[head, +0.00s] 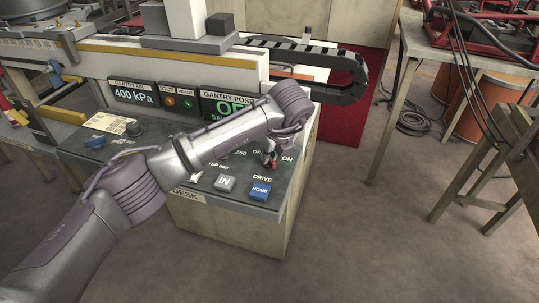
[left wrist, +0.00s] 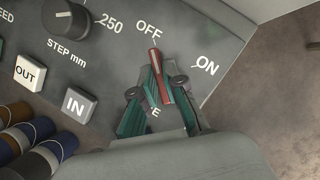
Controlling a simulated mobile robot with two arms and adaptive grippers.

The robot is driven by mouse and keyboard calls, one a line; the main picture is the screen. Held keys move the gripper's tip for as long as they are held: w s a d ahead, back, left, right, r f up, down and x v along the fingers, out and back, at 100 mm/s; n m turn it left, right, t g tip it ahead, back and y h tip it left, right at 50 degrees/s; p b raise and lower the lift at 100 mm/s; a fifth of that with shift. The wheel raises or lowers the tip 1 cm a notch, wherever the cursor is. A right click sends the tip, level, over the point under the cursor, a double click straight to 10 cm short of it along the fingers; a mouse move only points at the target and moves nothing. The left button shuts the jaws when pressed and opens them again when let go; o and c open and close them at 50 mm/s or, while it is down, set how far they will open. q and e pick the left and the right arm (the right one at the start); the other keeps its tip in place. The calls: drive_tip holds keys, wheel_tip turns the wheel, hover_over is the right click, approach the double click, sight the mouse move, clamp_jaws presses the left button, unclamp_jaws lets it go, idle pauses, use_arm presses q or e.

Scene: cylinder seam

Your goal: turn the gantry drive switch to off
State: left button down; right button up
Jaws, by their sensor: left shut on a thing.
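The gantry drive switch is a red lever (left wrist: 164,84) on the dark desk panel, between the printed OFF and ON marks in the left wrist view. Its narrow tip points up at the OFF mark (left wrist: 149,30), away from the ON mark (left wrist: 207,66). My left gripper (left wrist: 157,88) is shut on the lever, with a green-padded finger on each side. In the head view my left gripper (head: 269,158) is small and partly hidden by my arm, above the DRIVE label. The switch's base is hidden by the fingers. My right gripper is not in view.
Near the switch are a white IN button (head: 225,184), a blue HOME button (head: 260,191) and a black step knob (left wrist: 68,18). My arm partly covers the gantry display (head: 222,103). A worktable (head: 470,60) stands right, with open floor between.

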use_arm(q)
drive_tip(key=shift+w+r, duration=0.1)
drive_tip(key=c, duration=1.2)
unclamp_jaws()
drive_tip(key=shift+c, duration=0.2)
drive_tip(key=v, duration=1.2)
